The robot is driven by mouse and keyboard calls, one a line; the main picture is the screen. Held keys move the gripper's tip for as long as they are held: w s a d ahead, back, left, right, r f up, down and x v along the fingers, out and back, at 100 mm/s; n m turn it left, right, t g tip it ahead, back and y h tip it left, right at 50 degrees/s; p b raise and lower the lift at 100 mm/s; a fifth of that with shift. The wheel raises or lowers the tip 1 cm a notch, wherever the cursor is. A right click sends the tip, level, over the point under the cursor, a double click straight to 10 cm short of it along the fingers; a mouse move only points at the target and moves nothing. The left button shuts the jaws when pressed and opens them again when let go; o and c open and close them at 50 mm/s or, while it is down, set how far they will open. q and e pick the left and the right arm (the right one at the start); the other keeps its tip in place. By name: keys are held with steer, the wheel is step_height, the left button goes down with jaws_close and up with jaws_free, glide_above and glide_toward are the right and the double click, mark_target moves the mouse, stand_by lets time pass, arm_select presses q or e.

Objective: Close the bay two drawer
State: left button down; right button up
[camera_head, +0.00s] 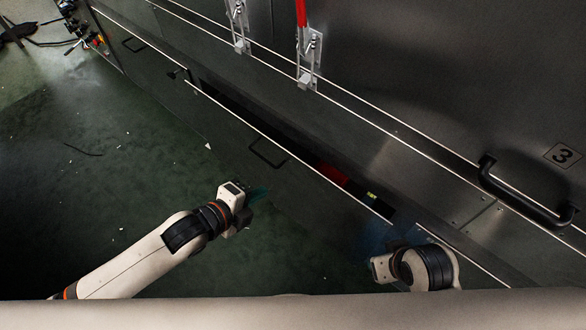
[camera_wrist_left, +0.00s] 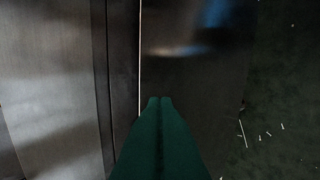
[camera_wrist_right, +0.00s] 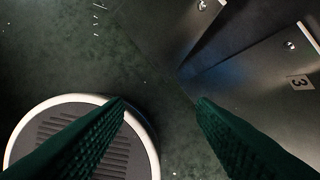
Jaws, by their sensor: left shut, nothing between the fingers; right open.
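The pulled-out drawer (camera_head: 240,138) shows in the head view as a long dark metal front with a thin bar handle (camera_head: 268,153). It stands out from the dryer a little, with a dark gap behind its top edge. Inside the gap are a red thing (camera_head: 331,173) and a small dark thing with a yellow-green mark (camera_head: 372,196). My left gripper (camera_head: 260,192) is shut and empty in front of the drawer front; I cannot tell whether it touches. Its green fingers (camera_wrist_left: 160,104) are together. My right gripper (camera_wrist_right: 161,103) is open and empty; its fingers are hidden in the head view.
A panel marked 3 (camera_wrist_right: 270,75) shows in the right wrist view. The green floor (camera_head: 110,170) in front is mostly clear, with small scraps.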

mark_target(301, 161)
arm_select(q)
steer(key=shift+m, duration=0.3)
steer(key=b+x, duration=0.1)
steer(key=x, duration=0.3)
steer(key=b+x, duration=0.1)
steer(key=x, duration=0.3)
steer(key=r+b+x, duration=0.1)
steer(key=b+x, duration=0.1)
steer(key=x, duration=0.2)
steer(key=shift+w+d+f, duration=0.2)
steer(key=shift+w+d, duration=0.2)
steer(key=shift+w, duration=0.1)
steer(key=shift+w+d, duration=0.2)
arm_select(e)
steer(key=w+a+r+t+y, duration=0.1)
steer(key=w+a+r+t, duration=0.1)
steer(key=w+t, duration=0.2)
steer(key=shift+w, duration=0.8)
arm_select(q)
steer(key=w+d, duration=0.3)
steer(key=shift+w, duration=0.2)
steer(key=shift+r, duration=0.2)
arm_select(e)
steer(key=shift+w+a+r+t, duration=0.35)
steer(key=shift+w+t, duration=0.05)
steer(key=shift+t, duration=0.1)
